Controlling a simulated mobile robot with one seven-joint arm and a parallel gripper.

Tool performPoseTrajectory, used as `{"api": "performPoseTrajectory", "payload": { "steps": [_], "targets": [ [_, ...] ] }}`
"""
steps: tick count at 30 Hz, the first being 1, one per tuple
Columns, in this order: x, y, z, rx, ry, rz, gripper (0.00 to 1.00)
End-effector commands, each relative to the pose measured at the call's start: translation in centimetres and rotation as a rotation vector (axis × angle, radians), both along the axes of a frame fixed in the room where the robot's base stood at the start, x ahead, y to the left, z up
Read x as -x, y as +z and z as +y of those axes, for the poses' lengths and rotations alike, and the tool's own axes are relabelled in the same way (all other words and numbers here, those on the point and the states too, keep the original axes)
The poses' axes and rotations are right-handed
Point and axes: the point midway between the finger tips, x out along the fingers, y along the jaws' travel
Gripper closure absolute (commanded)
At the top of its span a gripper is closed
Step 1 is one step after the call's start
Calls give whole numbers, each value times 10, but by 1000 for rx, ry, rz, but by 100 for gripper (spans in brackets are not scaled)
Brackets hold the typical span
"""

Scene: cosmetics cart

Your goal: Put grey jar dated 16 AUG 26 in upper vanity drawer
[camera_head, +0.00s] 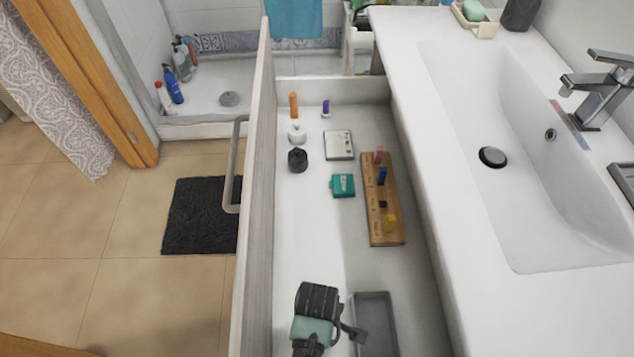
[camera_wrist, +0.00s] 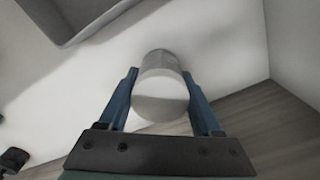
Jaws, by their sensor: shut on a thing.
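The jar (camera_wrist: 160,98) is a short cylinder with a pale lid and a grey side, seen between my fingers in the wrist view. No date on it can be read. My gripper (camera_wrist: 160,78) is shut on the jar, one blue finger on each side. In the head view my gripper (camera_head: 312,330) is over the near end of the open drawer (camera_head: 315,235), and the jar is hidden there. I cannot tell whether the jar touches the drawer floor.
A grey open tray (camera_head: 374,305) lies right of my gripper. Farther back are a wooden block with colored pegs (camera_head: 384,225), a teal box (camera_head: 342,186), a white square item (camera_head: 339,145), a black item (camera_head: 297,160) and small bottles. The drawer's middle floor is clear.

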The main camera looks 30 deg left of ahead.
Motion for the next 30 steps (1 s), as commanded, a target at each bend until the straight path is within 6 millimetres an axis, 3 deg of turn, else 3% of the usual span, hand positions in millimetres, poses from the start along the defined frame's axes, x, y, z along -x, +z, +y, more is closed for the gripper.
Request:
{"api": "performPoseTrajectory", "payload": {
  "steps": [5,6,10,22,30],
  "targets": [
    [0,-3,0,0,0,0,100],
    [0,-3,0,0,0,0,31],
    [0,-2,0,0,0,0,7],
    [0,5,0,0,0,-2,4],
    [-1,57,0,-1,0,-4,4]
  ]
}}
